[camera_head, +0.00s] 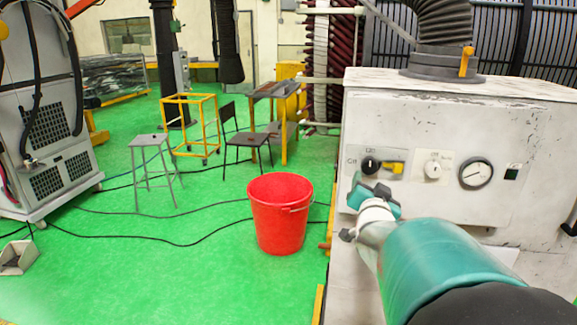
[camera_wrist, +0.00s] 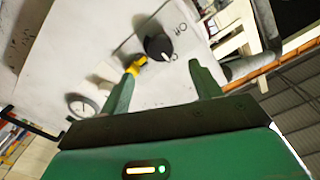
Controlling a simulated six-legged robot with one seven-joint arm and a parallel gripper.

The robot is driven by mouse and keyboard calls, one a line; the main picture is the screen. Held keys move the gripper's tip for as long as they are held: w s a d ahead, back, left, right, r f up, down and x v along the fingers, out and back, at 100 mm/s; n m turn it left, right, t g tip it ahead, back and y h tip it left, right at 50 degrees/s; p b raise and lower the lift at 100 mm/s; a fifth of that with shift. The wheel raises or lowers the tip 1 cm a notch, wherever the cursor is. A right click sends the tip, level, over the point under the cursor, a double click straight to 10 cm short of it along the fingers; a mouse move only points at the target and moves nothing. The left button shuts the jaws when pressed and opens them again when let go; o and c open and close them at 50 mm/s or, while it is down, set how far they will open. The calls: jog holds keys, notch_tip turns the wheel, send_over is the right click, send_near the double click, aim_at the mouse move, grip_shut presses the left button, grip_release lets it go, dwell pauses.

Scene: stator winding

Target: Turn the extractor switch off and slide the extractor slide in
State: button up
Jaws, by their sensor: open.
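A black rotary knob (camera_head: 371,164) with a white pointer mark sits on the white cabinet's front panel, likely the extractor switch. A yellow piece (camera_head: 393,168) is just right of it. In the wrist view the knob (camera_wrist: 158,46) lies ahead of and between my fingertips, with the yellow piece (camera_wrist: 137,64) near the left finger. My gripper (camera_head: 374,187) is open and empty, just below the knob in the head view; it also shows in the wrist view (camera_wrist: 164,68). A yellow handle (camera_head: 466,61) stands upright at the grey duct collar on the cabinet top, possibly the extractor slide.
A white knob (camera_head: 433,170) and a round gauge (camera_head: 476,174) are right of the switch on the cabinet (camera_head: 430,115). A red bucket (camera_head: 281,215) stands on the green floor left of the cabinet. Black cables cross the floor; a stool and a chair stand further back.

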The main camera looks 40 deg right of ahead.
aim_at(369, 169)
jog(key=x, duration=0.9)
jog(key=shift+w+d, duration=0.1)
jog(key=shift+w, duration=0.15)
jog(key=c, duration=1)
